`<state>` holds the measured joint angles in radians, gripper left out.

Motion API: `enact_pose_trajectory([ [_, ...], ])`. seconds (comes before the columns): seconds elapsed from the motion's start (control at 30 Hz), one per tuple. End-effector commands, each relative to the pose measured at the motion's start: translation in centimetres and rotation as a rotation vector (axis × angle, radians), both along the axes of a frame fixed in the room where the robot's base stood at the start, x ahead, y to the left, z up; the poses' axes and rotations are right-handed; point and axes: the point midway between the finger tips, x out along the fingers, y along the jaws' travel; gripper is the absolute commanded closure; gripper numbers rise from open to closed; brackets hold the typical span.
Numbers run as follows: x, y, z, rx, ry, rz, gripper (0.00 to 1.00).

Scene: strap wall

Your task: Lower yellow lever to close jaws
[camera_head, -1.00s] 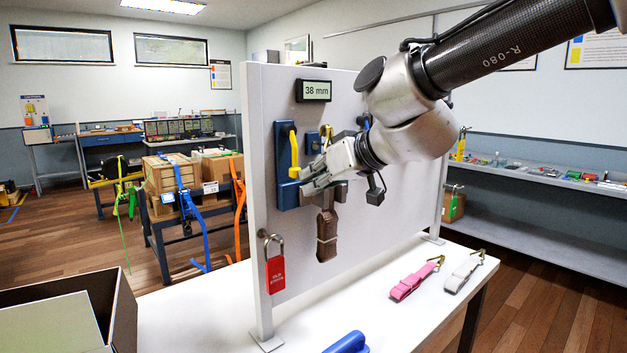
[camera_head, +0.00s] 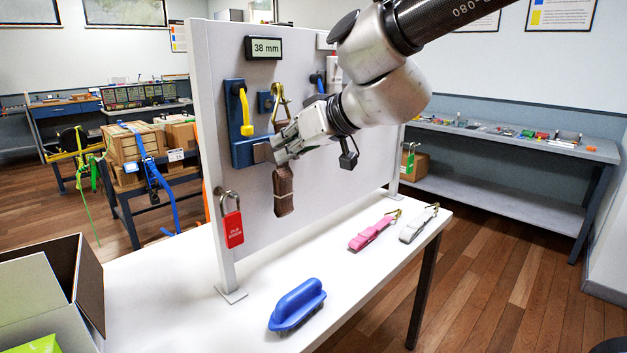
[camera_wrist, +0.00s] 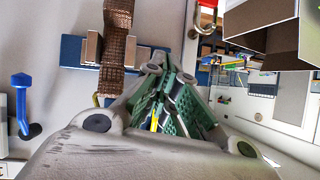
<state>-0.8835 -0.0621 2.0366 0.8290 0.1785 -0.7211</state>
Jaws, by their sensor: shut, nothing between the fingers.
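The yellow lever (camera_head: 243,108) hangs with its grip end down on the blue bracket (camera_head: 234,92) of the upright board. Below it, grey metal jaws (camera_head: 263,152) stand by a brown strap (camera_head: 284,190), which hangs down the board. In the wrist view, the strap (camera_wrist: 117,40) passes between the metal jaw blocks (camera_wrist: 93,49). My gripper (camera_head: 276,155) is shut and empty, in front of the jaws, below and right of the lever's end. In the wrist view its green fingers (camera_wrist: 165,95) are close together, with a yellow sliver behind them. Contact with the jaws is unclear.
A display (camera_head: 265,48) reads 38 mm. A red padlock (camera_head: 232,222) hangs at the board's left edge. A brass hook (camera_head: 281,103) is just above my gripper. An open box (camera_head: 88,280) stands left.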

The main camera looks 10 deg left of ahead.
Motion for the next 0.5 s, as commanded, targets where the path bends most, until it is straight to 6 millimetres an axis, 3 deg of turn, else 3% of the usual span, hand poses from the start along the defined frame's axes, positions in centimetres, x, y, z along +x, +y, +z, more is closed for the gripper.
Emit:
enact_pose_trajectory([
  [0.5,-2.3,-4.2,-4.2,0.001,0.004,-0.005,1.00],
])
